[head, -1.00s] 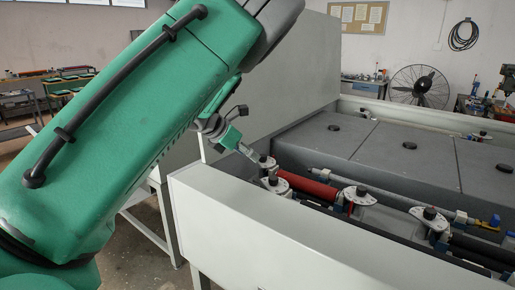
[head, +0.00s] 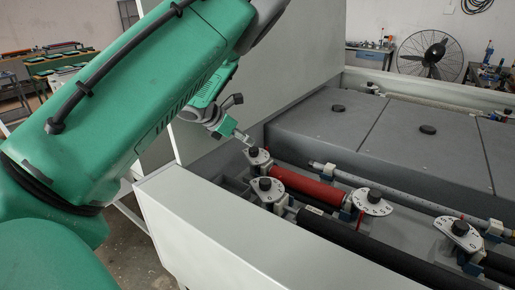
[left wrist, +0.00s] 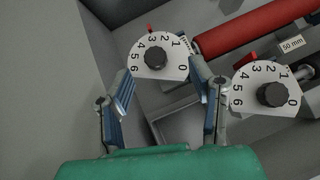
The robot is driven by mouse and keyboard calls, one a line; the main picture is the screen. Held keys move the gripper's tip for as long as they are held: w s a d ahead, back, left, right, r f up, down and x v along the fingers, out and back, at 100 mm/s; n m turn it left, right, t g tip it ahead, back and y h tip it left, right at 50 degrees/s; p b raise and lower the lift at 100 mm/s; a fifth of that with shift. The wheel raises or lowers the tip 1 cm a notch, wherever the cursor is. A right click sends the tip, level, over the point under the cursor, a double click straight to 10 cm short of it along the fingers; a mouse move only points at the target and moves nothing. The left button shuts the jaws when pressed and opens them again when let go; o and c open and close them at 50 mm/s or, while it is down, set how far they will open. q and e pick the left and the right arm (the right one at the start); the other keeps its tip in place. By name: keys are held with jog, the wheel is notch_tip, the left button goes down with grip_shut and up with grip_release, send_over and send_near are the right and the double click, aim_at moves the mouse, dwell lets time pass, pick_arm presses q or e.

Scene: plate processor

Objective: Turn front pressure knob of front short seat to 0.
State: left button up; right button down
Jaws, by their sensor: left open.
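Two white fan-shaped dials with black knobs stand at the left end of the rollers. In the head view the far knob (head: 257,155) is by the red roller and the near knob (head: 265,185) is in front of it. In the left wrist view, one knob (left wrist: 155,57) is ahead between my fingers, and the other knob (left wrist: 271,95) is to the right. My left gripper (left wrist: 164,94) is open and empty, short of the left-hand knob. In the head view the left gripper (head: 243,137) is just up-left of the far knob.
Further knobs (head: 373,197) (head: 460,228) sit at the right. The red roller (head: 307,187) and a black roller (head: 370,250) run between them. The white front wall (head: 215,235) and tall side panel (head: 235,80) border the gripper. Grey covers (head: 350,130) lie behind.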

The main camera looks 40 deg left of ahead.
aim_at(253, 148)
pick_arm(q)
jog(key=x, duration=0.2)
jog(key=a+x, duration=0.1)
jog(key=x, duration=0.2)
jog(key=f+p+x, duration=0.1)
jog(key=x, duration=0.2)
jog(key=shift+s+a+f, duration=0.15)
jog(key=shift+a, duration=0.2)
jog(key=shift+d, duration=0.4)
jog(key=c, duration=0.6)
jog(key=shift+a, duration=0.1)
grip_shut()
jog(key=shift+a, duration=0.15)
